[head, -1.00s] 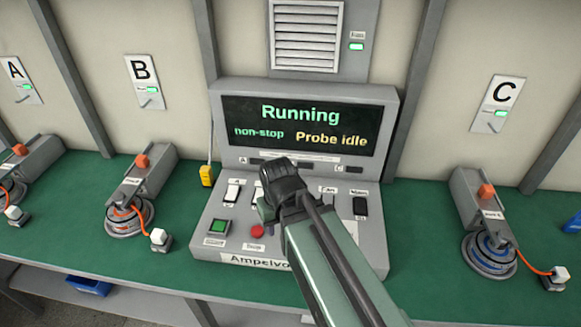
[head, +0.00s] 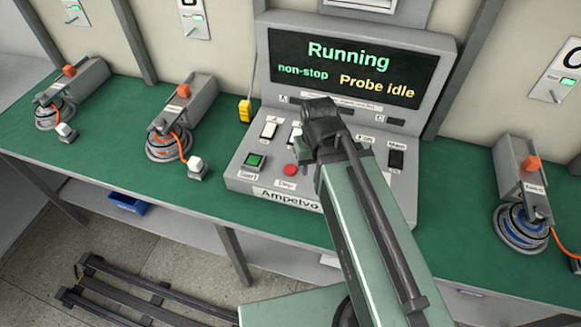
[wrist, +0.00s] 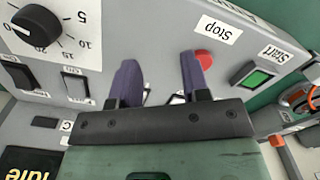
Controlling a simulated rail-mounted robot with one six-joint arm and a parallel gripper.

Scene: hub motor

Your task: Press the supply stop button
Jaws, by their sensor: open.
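The red stop button (head: 291,170) sits low on the front of the grey control console, beside the green start button (head: 255,161). In the wrist view, the stop button (wrist: 203,58) is partly covered by the right finger, under the "Stop" label. My gripper (wrist: 160,72) is open and empty, with two dark purple fingers apart over the panel. The right fingertip overlaps the red button in the picture; I cannot tell whether it touches. In the head view my wrist hides most of the gripper and the middle of the panel.
The console screen (head: 345,68) reads "Running", "non-stop" and "Probe idle". A black dial (wrist: 35,25) and rocker switches (wrist: 75,86) are close to the fingers. Motor stations (head: 175,125) stand on the green bench (head: 200,220) either side. A yellow device (head: 245,110) hangs left of the console.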

